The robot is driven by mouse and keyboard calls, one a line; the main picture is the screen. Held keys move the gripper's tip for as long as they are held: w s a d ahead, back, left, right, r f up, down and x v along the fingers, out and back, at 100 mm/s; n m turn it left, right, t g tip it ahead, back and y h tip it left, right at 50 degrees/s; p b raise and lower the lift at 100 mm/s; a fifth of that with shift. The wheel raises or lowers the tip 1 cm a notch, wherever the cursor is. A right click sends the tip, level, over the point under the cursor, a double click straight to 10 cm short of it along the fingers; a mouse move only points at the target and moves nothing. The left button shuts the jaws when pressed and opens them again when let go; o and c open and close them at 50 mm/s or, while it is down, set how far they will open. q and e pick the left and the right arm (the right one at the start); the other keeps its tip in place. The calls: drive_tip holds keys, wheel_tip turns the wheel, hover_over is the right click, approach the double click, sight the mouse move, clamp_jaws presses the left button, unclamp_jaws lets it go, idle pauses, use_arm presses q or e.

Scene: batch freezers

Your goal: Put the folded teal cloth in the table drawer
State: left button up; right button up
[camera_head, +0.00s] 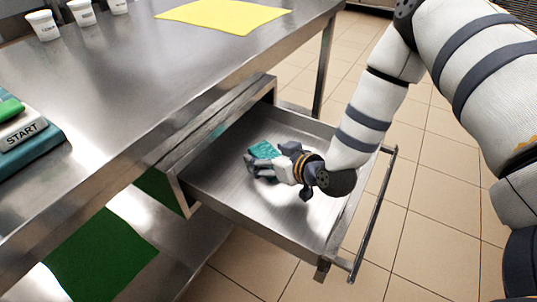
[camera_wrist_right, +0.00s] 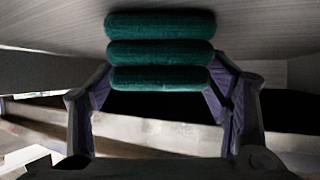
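The folded teal cloth (camera_head: 264,150) is inside the open table drawer (camera_head: 225,190), near the middle of its floor. In the right wrist view the cloth (camera_wrist_right: 160,52) shows as several stacked dark teal rolls. My right gripper (camera_head: 263,160) reaches down into the drawer. In the wrist view its fingers (camera_wrist_right: 160,85) meet the cloth's left and right edges, with the cloth between them. Whether the cloth rests on the drawer floor is hard to tell. My left gripper is not in view.
The drawer handle (camera_head: 375,210) runs along the drawer's outer side. The steel table (camera_head: 130,85) carries a yellow cloth (camera_head: 222,14), white cups (camera_head: 84,12) and a START block (camera_head: 25,132). A green sheet (camera_head: 100,250) lies on the lower shelf. Tiled floor is clear at right.

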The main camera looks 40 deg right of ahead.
drive_tip(key=p+v, duration=0.2)
drive_tip(key=v, duration=0.5)
drive_tip(key=shift+s+r, duration=0.25)
drive_tip(key=shift+r, duration=0.05)
